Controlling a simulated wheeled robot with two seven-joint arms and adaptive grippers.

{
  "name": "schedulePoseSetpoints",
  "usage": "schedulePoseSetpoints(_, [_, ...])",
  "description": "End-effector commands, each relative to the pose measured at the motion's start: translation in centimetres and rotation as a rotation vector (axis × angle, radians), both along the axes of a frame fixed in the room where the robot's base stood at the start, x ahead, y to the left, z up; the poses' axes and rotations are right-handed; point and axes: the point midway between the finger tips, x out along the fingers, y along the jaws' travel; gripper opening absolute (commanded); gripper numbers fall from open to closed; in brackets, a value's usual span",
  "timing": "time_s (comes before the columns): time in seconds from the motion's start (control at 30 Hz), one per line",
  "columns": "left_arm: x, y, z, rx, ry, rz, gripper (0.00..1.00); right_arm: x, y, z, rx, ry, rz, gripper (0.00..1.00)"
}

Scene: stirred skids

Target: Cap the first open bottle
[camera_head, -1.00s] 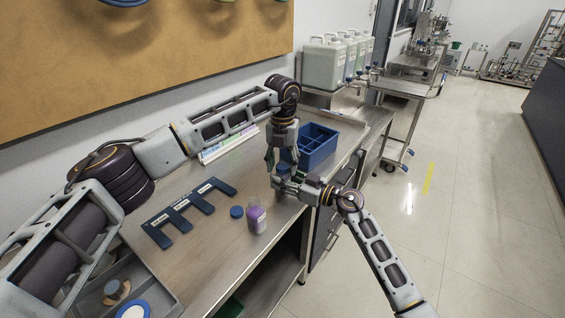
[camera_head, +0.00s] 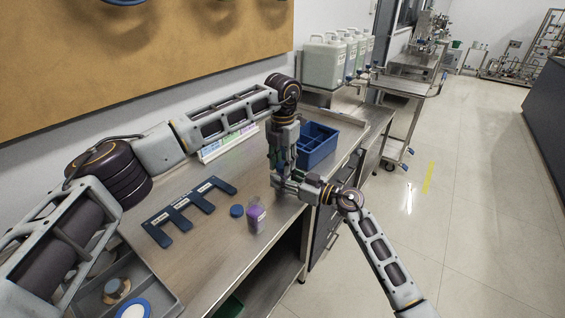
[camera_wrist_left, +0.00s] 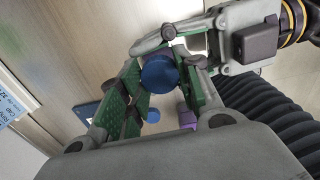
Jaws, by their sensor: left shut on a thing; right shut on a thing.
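My left gripper (camera_head: 282,168) points down and is shut on a blue cap (camera_wrist_left: 160,74), seen between its green finger pads in the left wrist view. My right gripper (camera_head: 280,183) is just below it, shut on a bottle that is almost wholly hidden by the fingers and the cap. The cap sits at the bottle's top; I cannot tell whether it is seated. A second bottle, with purple contents (camera_head: 256,220), stands upright near the bench's front edge. A loose blue cap (camera_head: 237,211) lies to its left. Both show in the left wrist view, the bottle (camera_wrist_left: 187,119) and the cap (camera_wrist_left: 153,116).
A dark blue slotted rack (camera_head: 188,212) lies flat on the steel bench (camera_head: 205,262). A blue divided bin (camera_head: 318,146) stands behind the grippers. A grey tray (camera_head: 165,296) with round items is at front left. Large white canisters (camera_head: 325,62) stand farther back.

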Motion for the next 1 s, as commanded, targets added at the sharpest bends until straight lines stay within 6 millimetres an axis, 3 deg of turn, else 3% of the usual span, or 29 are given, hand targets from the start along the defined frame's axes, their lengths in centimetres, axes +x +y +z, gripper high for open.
schedulePoseSetpoints(0.1, [0.0, 0.0, 0.0, 0.001, -0.001, -0.095, 0.05, 0.0, 0.0, 0.0, 0.000, 0.000, 0.000, 0.00])
schedulePoseSetpoints(0.27, [0.0, 0.0, 0.0, 0.000, 0.000, -0.094, 0.05, 0.0, 0.0, 0.0, 0.000, 0.000, 0.000, 0.00])
schedulePoseSetpoints(0.3, [0.0, 0.0, 0.0, 0.000, 0.000, -0.094, 0.39, 0.0, 0.0, 0.0, 0.000, 0.000, 0.000, 0.00])
schedulePoseSetpoints(0.43, [0.0, 0.0, 0.0, 0.000, 0.000, -0.092, 0.55, 0.0, 0.0, 0.0, 0.000, 0.000, 0.000, 0.00])
schedulePoseSetpoints(0.77, [0.0, 0.0, 0.1, 0.000, 0.000, -0.092, 0.55, 0.0, 0.0, 0.0, 0.000, 0.000, 0.000, 0.00])
schedulePoseSetpoints(1.0, [0.1, 0.0, 1.6, 0.001, -0.002, -0.091, 0.55, 0.0, 0.0, 0.0, 0.000, 0.000, 0.000, 0.00])
